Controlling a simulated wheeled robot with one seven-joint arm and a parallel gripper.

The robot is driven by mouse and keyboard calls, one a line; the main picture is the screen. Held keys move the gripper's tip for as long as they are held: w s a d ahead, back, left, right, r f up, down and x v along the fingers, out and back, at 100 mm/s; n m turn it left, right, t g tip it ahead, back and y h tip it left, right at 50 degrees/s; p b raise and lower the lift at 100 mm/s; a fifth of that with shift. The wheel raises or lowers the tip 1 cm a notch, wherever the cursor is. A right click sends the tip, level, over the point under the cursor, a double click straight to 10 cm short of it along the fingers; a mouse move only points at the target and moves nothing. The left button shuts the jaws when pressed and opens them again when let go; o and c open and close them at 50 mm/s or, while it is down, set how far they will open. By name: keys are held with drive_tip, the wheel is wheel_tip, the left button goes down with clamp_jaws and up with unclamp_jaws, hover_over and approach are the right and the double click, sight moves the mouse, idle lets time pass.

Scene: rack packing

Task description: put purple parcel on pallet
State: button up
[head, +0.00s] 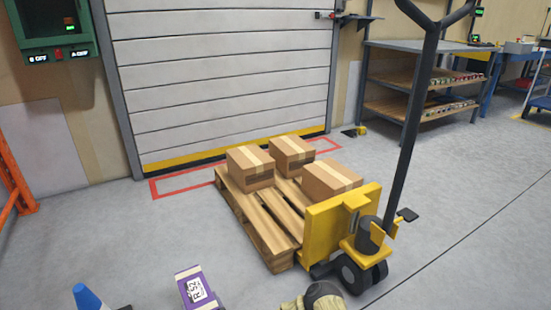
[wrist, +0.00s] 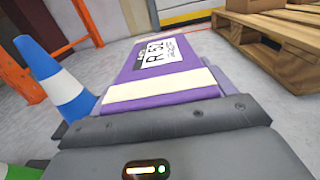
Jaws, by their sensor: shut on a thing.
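The purple parcel (head: 198,287) shows at the bottom of the head view, with a white label and pale tape. In the wrist view the parcel (wrist: 155,75) fills the middle, its label reading R 52. My gripper (wrist: 165,122) is shut on the parcel's near end; its dark jaw covers that end. The wooden pallet (head: 257,222) lies beyond the parcel and to the right, in front of the roller door, and the pallet (wrist: 268,50) also shows at upper right in the wrist view. The parcel is apart from the pallet.
The pallet carries three brown cartons (head: 250,167), with bare slats at its near left. A yellow pallet jack (head: 340,222) stands at its near right. A blue-and-white cone (wrist: 67,92) stands left of the parcel, and an orange rack post (head: 12,180) is at far left.

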drive_tip(key=w+d+r+m+t+h+p, duration=0.1)
drive_tip(key=w+d+r+m+h+p, duration=0.15)
drive_tip(key=d+r+p, duration=0.85)
drive_tip(key=w+d+r+m+t+h+p, duration=0.15)
drive_tip(key=d+r+h+p, duration=0.35)
drive_tip(key=d, duration=1)
drive_tip(key=w+d+r+m+h+p, duration=0.1)
drive_tip(key=d+r+m+h+p, duration=0.15)
drive_tip(key=d+r+p, duration=0.7)
drive_tip(key=s+d+r+p, duration=0.1)
drive_tip(key=s+r+p, duration=0.1)
drive_tip(key=r+p, duration=1.5)
drive_tip(key=s+d+r+p, duration=0.1)
drive_tip(key=d+r+p, duration=0.1)
drive_tip(key=r+p, duration=1.5)
wheel_tip(320, 180, up, 6)
drive_tip(key=shift+s+f+y, duration=0.25)
drive_tip(key=shift+s+y, duration=0.15)
drive_tip(key=shift+f, duration=0.1)
drive_tip(key=s+f, duration=0.4)
drive_tip(key=f, duration=0.1)
drive_tip(key=shift+s+f, duration=0.15)
drive_tip(key=shift+s, duration=0.05)
drive_tip(key=shift+d, duration=0.15)
